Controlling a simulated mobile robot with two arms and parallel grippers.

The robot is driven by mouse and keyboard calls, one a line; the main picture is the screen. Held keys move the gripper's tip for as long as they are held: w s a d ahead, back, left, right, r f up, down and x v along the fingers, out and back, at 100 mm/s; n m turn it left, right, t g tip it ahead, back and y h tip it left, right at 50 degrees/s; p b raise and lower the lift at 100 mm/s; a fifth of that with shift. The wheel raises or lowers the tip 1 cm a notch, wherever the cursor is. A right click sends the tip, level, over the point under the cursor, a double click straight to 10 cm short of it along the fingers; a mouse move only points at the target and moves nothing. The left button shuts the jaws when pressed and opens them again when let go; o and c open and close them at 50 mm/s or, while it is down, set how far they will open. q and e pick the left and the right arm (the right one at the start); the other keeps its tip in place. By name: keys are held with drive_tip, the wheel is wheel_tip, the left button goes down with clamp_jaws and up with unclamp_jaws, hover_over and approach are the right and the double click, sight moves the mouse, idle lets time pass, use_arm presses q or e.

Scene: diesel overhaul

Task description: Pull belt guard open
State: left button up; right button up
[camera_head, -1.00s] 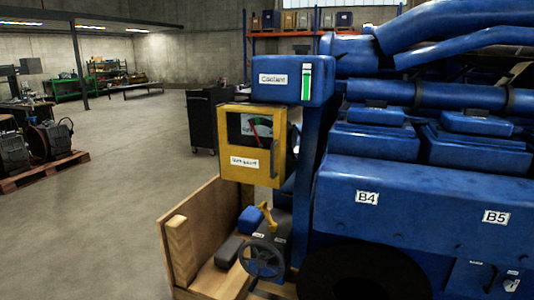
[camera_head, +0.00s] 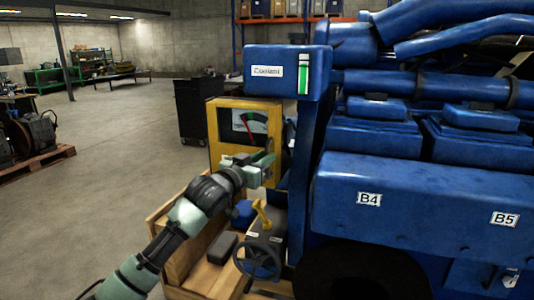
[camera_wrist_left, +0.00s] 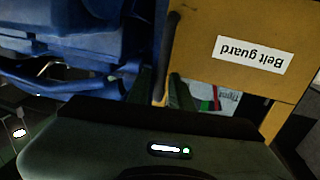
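The belt guard (camera_head: 213,140) is a yellow panel with a gauge window (camera_head: 249,126), mounted below the blue coolant box. It fills the upper right of the left wrist view, its "Belt guard" label (camera_wrist_left: 249,54) upside down. A dark upright bar handle (camera_wrist_left: 171,45) runs along its edge there. My left gripper (camera_head: 262,160) is in front of the guard's lower right side and hides the label in the head view. In the left wrist view its fingers (camera_wrist_left: 160,92) are apart, with the handle's end lined up between them; contact cannot be told. My right gripper is not in view.
The blue engine (camera_head: 410,200) with B4 and B5 labels stands right of the guard. The coolant box (camera_head: 270,72) overhangs it. Below are a valve handwheel (camera_head: 258,262), a yellow lever (camera_head: 263,216) and a wooden crate (camera_head: 192,268). Open floor lies to the left.

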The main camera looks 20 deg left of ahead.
use_arm(q)
drive_tip(key=shift+x, duration=1.15)
clamp_jaws()
idle(0.6)
